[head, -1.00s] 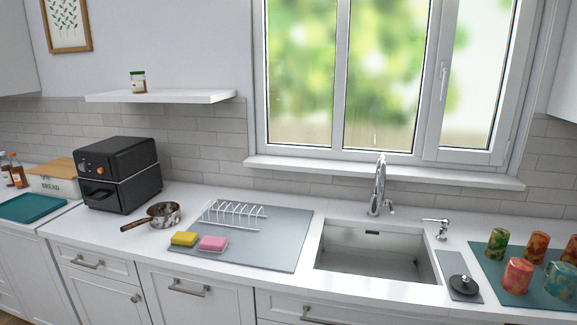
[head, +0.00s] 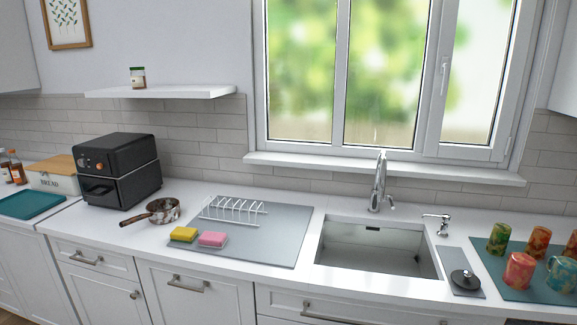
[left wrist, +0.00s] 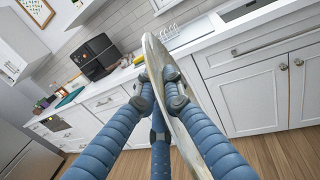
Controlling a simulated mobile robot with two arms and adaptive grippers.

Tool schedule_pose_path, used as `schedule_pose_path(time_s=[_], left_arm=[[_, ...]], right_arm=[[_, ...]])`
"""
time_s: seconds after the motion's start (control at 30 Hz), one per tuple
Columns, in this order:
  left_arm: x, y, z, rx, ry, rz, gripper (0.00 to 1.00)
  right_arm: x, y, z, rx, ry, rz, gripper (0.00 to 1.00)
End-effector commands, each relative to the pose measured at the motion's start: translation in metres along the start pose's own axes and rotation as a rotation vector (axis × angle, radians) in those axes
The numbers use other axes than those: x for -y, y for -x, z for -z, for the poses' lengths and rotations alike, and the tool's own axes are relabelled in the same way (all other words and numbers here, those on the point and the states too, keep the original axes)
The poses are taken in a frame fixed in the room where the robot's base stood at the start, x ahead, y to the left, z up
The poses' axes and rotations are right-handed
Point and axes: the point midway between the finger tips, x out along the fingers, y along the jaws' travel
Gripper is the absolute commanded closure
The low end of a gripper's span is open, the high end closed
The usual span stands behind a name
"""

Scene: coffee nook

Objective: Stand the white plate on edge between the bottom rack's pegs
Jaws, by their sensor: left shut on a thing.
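The white plate (left wrist: 158,60) shows only in the left wrist view, nearly edge-on and tilted, its face looking off-white and mottled. My left gripper (left wrist: 160,88) has its blue fingers on both sides of the plate and is shut on it, in front of the cabinets and away from the counter. The white wire rack (head: 235,210) with a row of upright pegs stands on the grey mat left of the sink. Its pegs look empty. No other rack is seen. My right gripper is in neither view.
A yellow sponge (head: 183,234) and a pink sponge (head: 212,239) lie in front of the rack. A pan (head: 163,210) and a black air fryer (head: 118,170) stand to its left. The mat (head: 280,238) is bare toward the sink (head: 375,250). Several colourful cups stand far right.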

Motion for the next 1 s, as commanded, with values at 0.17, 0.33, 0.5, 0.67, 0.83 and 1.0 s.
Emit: schedule_pose_path(time_s=[0.17, 0.33, 0.5, 0.67, 0.83, 1.0], left_arm=[[0.0, 0.0, -0.019, 0.003, 0.0, 0.0, 1.0], [0.001, 0.0, -0.033, 0.003, 0.0, 0.0, 1.0], [0.001, 0.0, -0.046, 0.002, 0.0, 0.0, 1.0], [0.001, 0.0, -0.059, 0.002, 0.0, 0.0, 1.0], [0.001, 0.0, -0.072, 0.002, 0.0, 0.0, 1.0], [0.002, 0.0, -0.079, 0.002, 0.0, 0.0, 1.0]], right_arm=[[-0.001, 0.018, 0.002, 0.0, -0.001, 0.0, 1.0], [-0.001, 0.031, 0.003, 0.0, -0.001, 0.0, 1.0], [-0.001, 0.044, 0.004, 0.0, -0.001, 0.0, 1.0], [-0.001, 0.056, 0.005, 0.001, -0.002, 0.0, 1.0], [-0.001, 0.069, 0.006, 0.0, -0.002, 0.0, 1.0], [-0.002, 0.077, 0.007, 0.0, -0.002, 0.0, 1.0]])
